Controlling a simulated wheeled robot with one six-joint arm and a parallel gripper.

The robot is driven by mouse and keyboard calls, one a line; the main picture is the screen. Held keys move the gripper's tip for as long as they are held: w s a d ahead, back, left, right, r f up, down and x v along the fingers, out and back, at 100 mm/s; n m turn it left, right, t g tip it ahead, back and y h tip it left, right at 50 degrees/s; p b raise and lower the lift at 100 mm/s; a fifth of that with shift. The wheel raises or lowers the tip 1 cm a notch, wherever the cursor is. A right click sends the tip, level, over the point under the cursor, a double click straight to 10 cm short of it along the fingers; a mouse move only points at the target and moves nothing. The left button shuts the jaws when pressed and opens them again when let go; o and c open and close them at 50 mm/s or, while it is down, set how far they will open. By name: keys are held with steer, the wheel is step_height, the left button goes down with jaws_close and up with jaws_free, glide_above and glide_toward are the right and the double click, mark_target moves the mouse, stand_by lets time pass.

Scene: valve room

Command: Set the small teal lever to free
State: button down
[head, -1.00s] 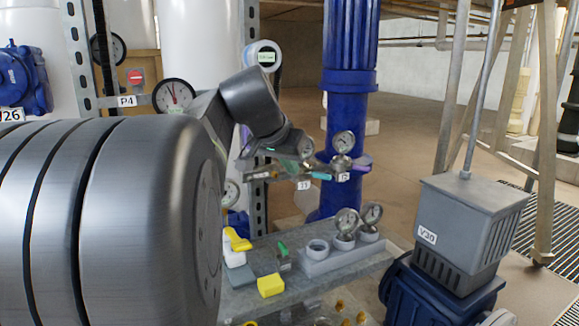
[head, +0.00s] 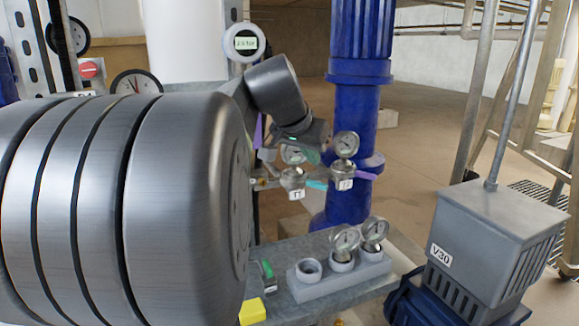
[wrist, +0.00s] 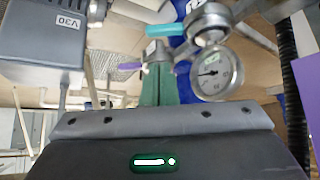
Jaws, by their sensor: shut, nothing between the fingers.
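The small teal lever (head: 317,184) sticks out to the right of a silver valve labelled T1 in the head view. It also shows in the wrist view (wrist: 165,31), near the top, beside a round gauge (wrist: 215,72). My gripper (head: 312,157) is just above the valve row in the head view, partly hidden behind its own wrist and the gauges. In the wrist view its green fingers (wrist: 158,84) are together and empty, below the teal lever in the picture. I see no contact with the lever, but the exact gap is unclear.
A purple lever (head: 364,175) and gauge (head: 346,145) sit close on the right. A blue column (head: 350,110) stands behind. Below is a grey bench (head: 315,245) with a gauge holder (head: 345,278). A grey V30 box (head: 490,240) stands at right.

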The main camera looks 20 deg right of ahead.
mark_target(317, 185)
steer(key=x, duration=0.9)
steer(key=shift+d+f, duration=0.1)
steer(key=shift+f, duration=0.1)
steer(key=shift+m+b, duration=0.3)
steer(key=shift+b, duration=0.05)
